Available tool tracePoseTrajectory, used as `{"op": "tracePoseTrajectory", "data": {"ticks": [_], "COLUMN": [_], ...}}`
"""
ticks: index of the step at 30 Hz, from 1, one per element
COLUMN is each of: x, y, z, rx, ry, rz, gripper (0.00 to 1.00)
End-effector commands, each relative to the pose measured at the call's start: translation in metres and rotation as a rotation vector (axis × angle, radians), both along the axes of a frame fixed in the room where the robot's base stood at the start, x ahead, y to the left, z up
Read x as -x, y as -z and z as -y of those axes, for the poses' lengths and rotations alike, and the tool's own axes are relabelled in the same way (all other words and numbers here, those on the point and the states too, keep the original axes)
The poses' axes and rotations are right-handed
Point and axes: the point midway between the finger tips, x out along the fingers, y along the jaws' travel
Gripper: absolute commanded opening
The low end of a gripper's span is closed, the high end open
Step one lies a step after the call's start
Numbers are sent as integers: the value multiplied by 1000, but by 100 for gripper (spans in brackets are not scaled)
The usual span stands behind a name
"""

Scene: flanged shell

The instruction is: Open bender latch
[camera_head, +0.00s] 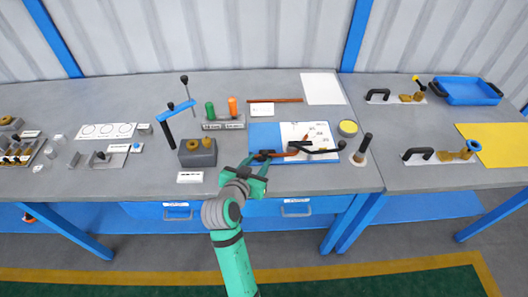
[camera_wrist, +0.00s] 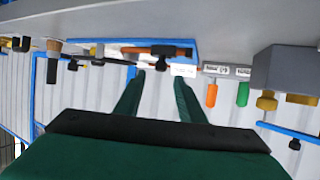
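The bender lies on a blue board (camera_head: 262,134) near the table's front edge. It has a copper-coloured tube (camera_head: 290,152), a dark block at its left end (camera_head: 264,154) and a long black handle (camera_head: 325,150) reaching right. I cannot tell for sure which part is the latch. In the wrist view a black T-shaped part (camera_wrist: 171,51) stands out from the blue board, ahead of the fingers. My gripper (camera_head: 259,162) is at the board's front left, close to the dark block. In the wrist view its green fingers (camera_wrist: 159,77) are apart with nothing between them; contact is unclear.
A grey block with brass parts (camera_head: 197,152) stands left of my gripper. Behind are a green and an orange handle (camera_head: 221,109) in a holder. Bare table lies between my gripper and the grey block.

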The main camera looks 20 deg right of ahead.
Motion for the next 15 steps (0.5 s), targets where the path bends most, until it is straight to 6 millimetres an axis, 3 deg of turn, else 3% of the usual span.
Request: {"op": "tracePoseTrajectory", "data": {"ticks": [9,15], "x": [-40,-53], "y": [21,29], "z": [31,41], "rx": [0,0], "ry": [-1,-3], "rz": [-1,-1], "gripper": [36,36]}}
